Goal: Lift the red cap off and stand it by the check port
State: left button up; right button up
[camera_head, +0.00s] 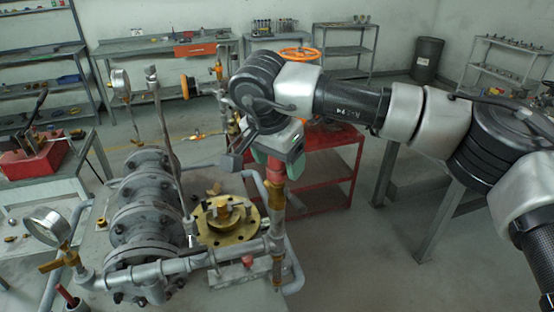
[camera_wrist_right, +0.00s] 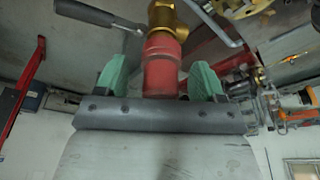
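The red cap (camera_head: 275,171) sits upright on a brass fitting at the top of a pipe at the right edge of the valve assembly. In the right wrist view the red cap (camera_wrist_right: 162,68) stands between the two green finger pads, with a gap on each side. My right gripper (camera_head: 279,161) comes down over it from above; its pads (camera_wrist_right: 161,75) are open around the cap. The brass fitting (camera_wrist_right: 166,16) joins the cap's far end. I cannot tell which fitting is the check port. My left gripper is not in view.
A round brass flange (camera_head: 225,232) lies left of the cap, beside large grey flanged pipes (camera_head: 147,205). Pressure gauges (camera_head: 46,225) and thin upright rods stand at left. A red cart (camera_head: 325,180) is behind the cap. Open floor lies at right.

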jog(key=c, duration=0.9)
jog(key=shift+c, duration=0.2)
jog(key=shift+r+b, duration=0.35)
jog(key=shift+r, duration=0.15)
jog(key=v, duration=0.1)
jog(key=b+v, duration=0.2)
jog(key=shift+s+r, duration=0.35)
jog(key=s+a+r+p, duration=0.1)
jog(key=s+a+r, duration=0.1)
jog(key=s+r, duration=0.8)
jog(key=shift+r+p, duration=0.4)
jog(key=shift+r, duration=0.1)
